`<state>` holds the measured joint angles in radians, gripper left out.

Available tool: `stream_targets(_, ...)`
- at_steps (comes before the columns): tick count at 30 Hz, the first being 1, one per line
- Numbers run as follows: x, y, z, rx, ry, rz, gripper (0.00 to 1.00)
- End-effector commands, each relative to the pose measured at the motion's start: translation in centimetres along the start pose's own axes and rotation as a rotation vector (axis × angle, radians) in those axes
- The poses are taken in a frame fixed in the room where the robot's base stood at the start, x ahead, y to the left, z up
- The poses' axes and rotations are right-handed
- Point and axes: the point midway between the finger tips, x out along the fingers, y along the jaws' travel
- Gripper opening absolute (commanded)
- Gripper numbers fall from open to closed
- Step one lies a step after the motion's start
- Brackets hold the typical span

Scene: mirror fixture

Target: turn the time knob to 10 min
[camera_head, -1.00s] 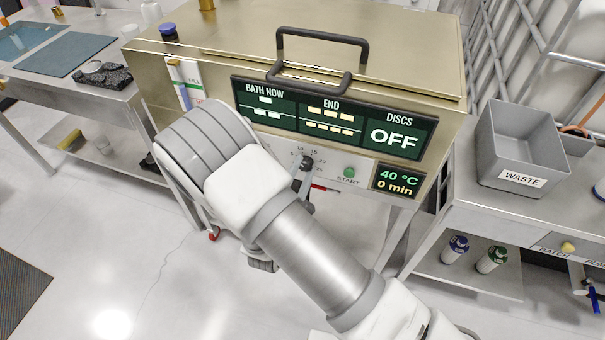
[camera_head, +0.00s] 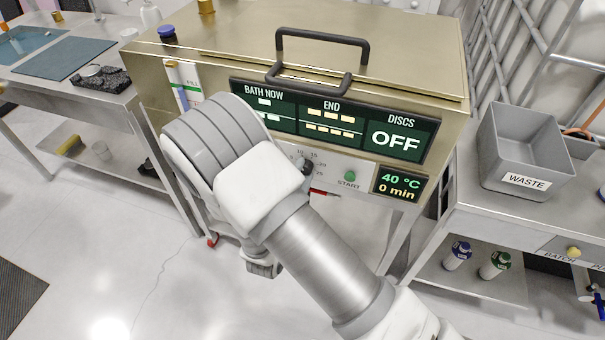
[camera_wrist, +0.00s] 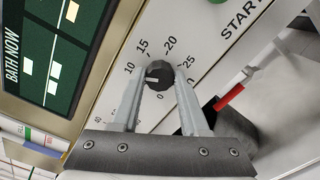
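The time knob (camera_wrist: 158,75) is a round black knob with a white mark on its left part, in the wrist view. Printed numbers ring it, with 10, 15, 20 and 25 readable and a 0 on the side toward my gripper. My gripper (camera_wrist: 160,72) is open, with one grey finger on each side of the knob. Narrow gaps seem to show, and I cannot tell if either finger touches it. In the head view my wrist largely hides the gripper. The small display (camera_head: 397,185) there reads 40 °C and 0 min.
A green START button (camera_head: 350,176) sits right of the knob on the brass-coloured bath's front (camera_head: 450,135). The large display (camera_head: 330,125) above reads DISCS OFF. A dark lid handle (camera_head: 322,37) stands on top. A grey WASTE bin (camera_head: 525,150) is on the right bench.

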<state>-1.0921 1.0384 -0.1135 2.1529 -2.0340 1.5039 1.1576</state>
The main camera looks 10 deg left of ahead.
Motion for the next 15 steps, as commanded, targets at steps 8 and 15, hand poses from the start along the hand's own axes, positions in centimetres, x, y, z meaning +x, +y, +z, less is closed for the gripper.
stream_targets(8,-0.02,-0.02,-0.02,-0.001,0.001,0.0,0.74)
stream_targets(15,-0.34,0.01,-0.03,-0.001,0.001,0.0,0.74)
